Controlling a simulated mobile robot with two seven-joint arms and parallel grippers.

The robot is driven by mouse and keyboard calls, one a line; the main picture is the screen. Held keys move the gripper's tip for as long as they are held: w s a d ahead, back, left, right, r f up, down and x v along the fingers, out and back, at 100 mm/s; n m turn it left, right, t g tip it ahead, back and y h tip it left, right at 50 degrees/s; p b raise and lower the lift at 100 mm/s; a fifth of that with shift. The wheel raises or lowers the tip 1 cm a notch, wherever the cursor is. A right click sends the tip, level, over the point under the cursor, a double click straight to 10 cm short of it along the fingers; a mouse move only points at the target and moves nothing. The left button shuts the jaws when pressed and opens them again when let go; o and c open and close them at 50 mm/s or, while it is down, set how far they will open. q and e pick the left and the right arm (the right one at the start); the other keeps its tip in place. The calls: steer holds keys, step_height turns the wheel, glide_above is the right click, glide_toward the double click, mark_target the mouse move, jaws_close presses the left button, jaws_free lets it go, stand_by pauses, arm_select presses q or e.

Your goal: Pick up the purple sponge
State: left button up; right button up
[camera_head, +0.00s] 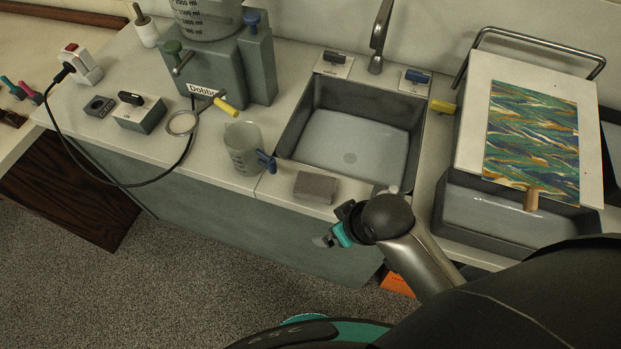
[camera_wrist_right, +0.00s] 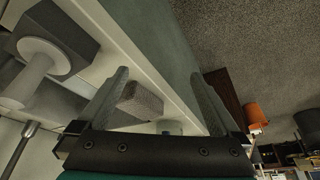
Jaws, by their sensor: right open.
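The purple sponge (camera_head: 316,187), a dull grey-purple block, lies on the counter's front edge, just in front of the sink. My right gripper (camera_head: 326,241) is in front of the counter edge, nearer to me than the sponge and apart from it. In the right wrist view, the right gripper's fingers (camera_wrist_right: 160,74) are spread wide with nothing held. The sponge (camera_wrist_right: 141,103) shows between them, closer to the left finger, on the pale counter. My left gripper is not in view.
A measuring jug (camera_head: 243,149) with a blue clip stands left of the sponge. Behind is the dark-rimmed sink (camera_head: 419,141). A small grey object (camera_head: 379,190) is partly hidden by my right wrist. A tray (camera_head: 448,205) with a marbled sheet (camera_head: 531,135) above it stands right.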

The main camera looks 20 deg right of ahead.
steer(key=w+a+r+n+y+p, duration=0.1)
steer(key=w+a+r+n+y, duration=0.15)
steer(key=w+r+n, duration=0.2)
steer(key=n+g+p, duration=0.2)
steer(key=n, duration=0.2)
glide_toward(321, 185)
steer(key=x, duration=0.5)
steer(key=shift+s+a, duration=0.1)
steer(key=shift+s, duration=0.2)
steer(key=shift+w+b+x, duration=0.15)
steer(key=shift+b+x, duration=0.1)
steer(key=shift+x, duration=1.05)
steer(key=shift+w+b+x, duration=0.15)
steer(key=shift+b+x, duration=0.05)
steer(key=shift+x, duration=1.15)
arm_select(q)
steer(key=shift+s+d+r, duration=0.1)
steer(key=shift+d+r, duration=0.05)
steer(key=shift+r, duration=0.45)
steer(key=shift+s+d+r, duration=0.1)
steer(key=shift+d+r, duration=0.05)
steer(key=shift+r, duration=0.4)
arm_select(e)
steer(key=shift+m, duration=0.25)
steer(key=c, duration=0.8)
steer(key=shift+o, duration=0.2)
